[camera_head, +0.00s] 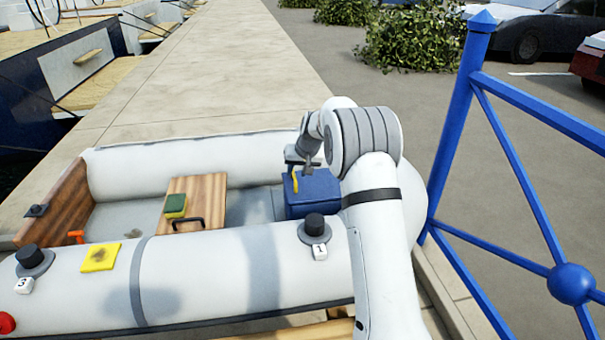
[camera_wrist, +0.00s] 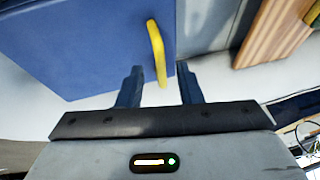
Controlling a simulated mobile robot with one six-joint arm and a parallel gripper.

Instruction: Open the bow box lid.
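The bow box is a blue box (camera_head: 315,192) in the right end of the inflatable boat, and its lid looks shut. A yellow handle (camera_head: 295,182) stands on it. In the wrist view, the blue lid (camera_wrist: 85,50) fills the upper left, with the yellow handle (camera_wrist: 157,48) near its edge. My gripper (camera_head: 303,168) is over the box, by the handle. In the wrist view my gripper (camera_wrist: 160,78) is open, its two dark fingers apart. The handle's lower end lies between the fingertips in the picture; I cannot tell whether they touch it. My arm hides the box's right side.
A wooden seat (camera_head: 205,188) with a green sponge (camera_head: 175,205) and a black handle is left of the box. A blue railing (camera_head: 455,120) stands close right of my arm.

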